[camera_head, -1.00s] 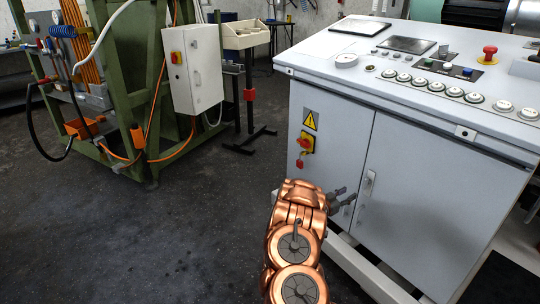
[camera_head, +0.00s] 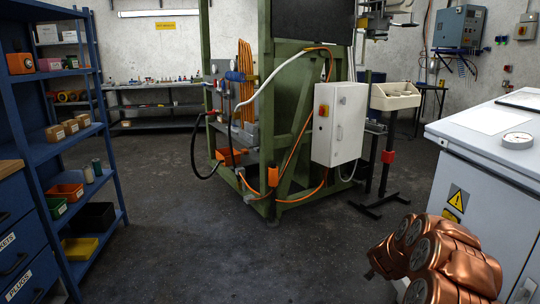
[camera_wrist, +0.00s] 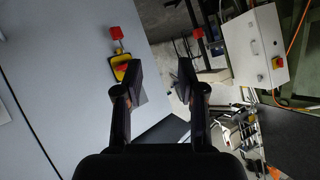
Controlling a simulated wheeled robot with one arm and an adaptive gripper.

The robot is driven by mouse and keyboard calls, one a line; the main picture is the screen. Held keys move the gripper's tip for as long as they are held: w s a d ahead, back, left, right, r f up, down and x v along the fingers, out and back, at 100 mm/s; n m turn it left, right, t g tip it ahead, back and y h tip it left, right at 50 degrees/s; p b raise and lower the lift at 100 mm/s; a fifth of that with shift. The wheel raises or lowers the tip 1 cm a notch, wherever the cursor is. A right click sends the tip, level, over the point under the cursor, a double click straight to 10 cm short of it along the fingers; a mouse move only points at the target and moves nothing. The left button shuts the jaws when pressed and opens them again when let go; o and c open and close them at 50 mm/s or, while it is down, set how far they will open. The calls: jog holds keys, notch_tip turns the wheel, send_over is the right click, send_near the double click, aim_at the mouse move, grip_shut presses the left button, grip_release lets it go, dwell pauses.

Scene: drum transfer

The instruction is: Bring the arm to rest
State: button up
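My copper-coloured arm (camera_head: 440,265) shows folded at the lower right of the head view, in front of the grey control console (camera_head: 485,180). My gripper (camera_wrist: 160,80) shows in the wrist view, its two dark fingers apart with nothing between them. Behind the left finger is the console's side with a red and yellow switch (camera_wrist: 120,66). I cannot make out the gripper in the head view. Whether the arm touches the console cannot be told.
A blue shelf (camera_head: 75,148) with bins stands at the left. A green machine frame (camera_head: 290,130) with a white box (camera_head: 338,125) and hoses stands in the middle. The dark floor (camera_head: 225,255) in front is clear. A back bench (camera_head: 155,105) runs along the wall.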

jog(key=s+a+r+n+y, duration=0.2)
jog(key=a+r+y, duration=0.1)
jog(key=a, duration=0.7)
jog(key=s+a+r+n+y, duration=0.1)
jog(key=a+r+n+y, duration=0.25)
jog(key=a, duration=0.55)
jog(key=s+a+r+n+g+y, duration=0.2)
jog(key=s+a, duration=0.5)
jog(key=s, duration=0.2)
jog(key=s+a+r+n+g+y, duration=0.1)
jog(key=s+a+r+n+g, duration=0.15)
jog(key=s+a, duration=0.45)
jog(key=s+d+r+n+g+h, duration=0.15)
jog(key=s+g, duration=0.25)
jog(key=s, duration=1.4)
jog(key=s+d+g+h, duration=0.1)
jog(key=s+d+g, duration=0.25)
jog(key=s, duration=1.35)
notch_tip(320, 180, up, 22)
jog(key=s+a+p, duration=0.1)
jog(key=p, duration=2)
